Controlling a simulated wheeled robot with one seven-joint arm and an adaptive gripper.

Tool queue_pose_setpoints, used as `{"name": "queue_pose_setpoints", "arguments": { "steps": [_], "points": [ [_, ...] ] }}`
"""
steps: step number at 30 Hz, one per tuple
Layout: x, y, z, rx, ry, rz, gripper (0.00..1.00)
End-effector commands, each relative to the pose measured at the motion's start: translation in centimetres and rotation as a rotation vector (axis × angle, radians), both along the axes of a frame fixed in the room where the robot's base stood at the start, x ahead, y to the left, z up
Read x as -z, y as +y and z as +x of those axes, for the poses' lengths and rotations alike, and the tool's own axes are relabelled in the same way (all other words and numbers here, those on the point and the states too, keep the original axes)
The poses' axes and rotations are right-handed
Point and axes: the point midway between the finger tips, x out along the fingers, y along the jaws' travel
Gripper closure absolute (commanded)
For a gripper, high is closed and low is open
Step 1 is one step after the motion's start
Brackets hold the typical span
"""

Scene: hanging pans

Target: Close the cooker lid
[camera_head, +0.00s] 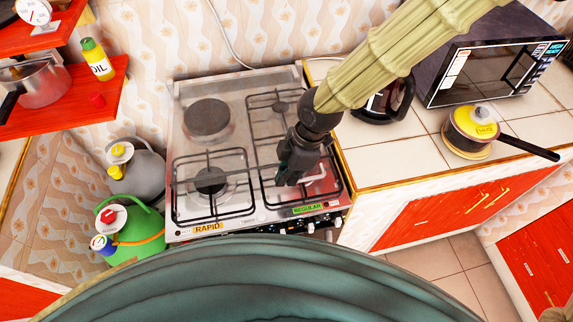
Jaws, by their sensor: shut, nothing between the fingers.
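The cooker (208,150) stands against the tiled wall in the middle of the view, with several burners and grates showing. A see-through lid (240,92) seems to extend from its back edge over the hob. A thin dark line crossing the front burners may be its front edge; I cannot tell its exact angle or whether it touches the hob. My gripper (292,180) is shut and empty, pointing down over the front right burner. I cannot tell whether it touches the lid. My arm and gripper hide part of the right-hand grates.
A coffee pot (387,103), a microwave (492,68) and a yellow-lidded pan (473,128) stand on the right counter. Gas cylinders, grey (142,172) and green (135,232), stand left of the cooker. A red shelf (75,112) holds a pot and an oil bottle.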

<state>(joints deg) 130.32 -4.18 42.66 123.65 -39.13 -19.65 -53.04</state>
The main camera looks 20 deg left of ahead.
Motion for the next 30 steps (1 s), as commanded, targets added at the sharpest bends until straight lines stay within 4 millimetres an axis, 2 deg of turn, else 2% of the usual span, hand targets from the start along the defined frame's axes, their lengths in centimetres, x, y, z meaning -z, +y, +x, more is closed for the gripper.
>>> {"name": "queue_pose_setpoints", "arguments": {
  "steps": [1,6,18,23,30],
  "points": [
    [1.2,0.0,-0.1,-0.001,0.000,-0.001,1.00],
    [2.5,-0.2,-0.2,0.000,0.000,-0.001,1.00],
    [3.1,-0.5,-0.7,-0.002,0.009,-0.011,1.00],
    [2.5,-0.7,-0.8,-0.002,0.009,-0.012,1.00],
    [-0.5,-0.8,-0.8,0.002,-0.001,-0.003,1.00]
  ]
}}
